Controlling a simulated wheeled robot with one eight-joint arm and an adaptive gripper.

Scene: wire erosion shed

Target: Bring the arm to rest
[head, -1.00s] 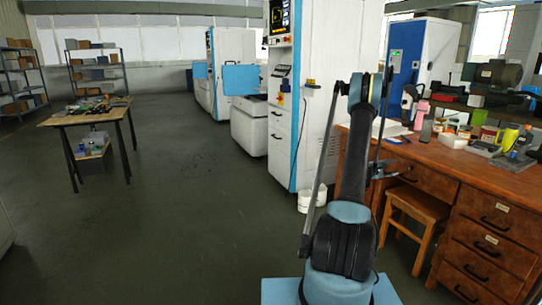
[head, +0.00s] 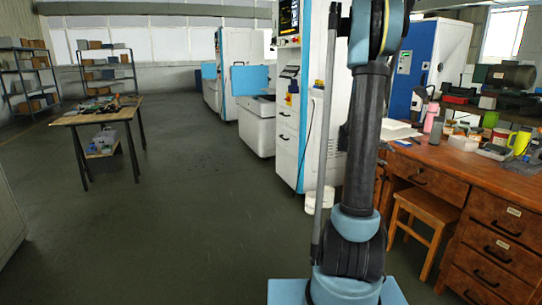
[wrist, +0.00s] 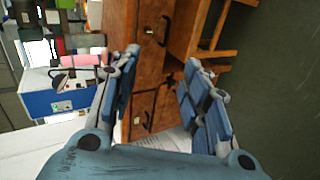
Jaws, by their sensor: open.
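My arm stands nearly upright in the head view, with its upper end near the top edge of the picture. My gripper is hidden or out of frame in the head view. In the wrist view my gripper (wrist: 158,72) is open, its two blue-grey fingers apart. Nothing is between the fingers; the wooden desk's drawers show beyond them.
A wooden desk (head: 440,182) with items on top stands to the right, with a stool (head: 423,207) by it. White machines (head: 313,130) stand behind my arm. A work table (head: 97,116) is at the left. The floor between is clear.

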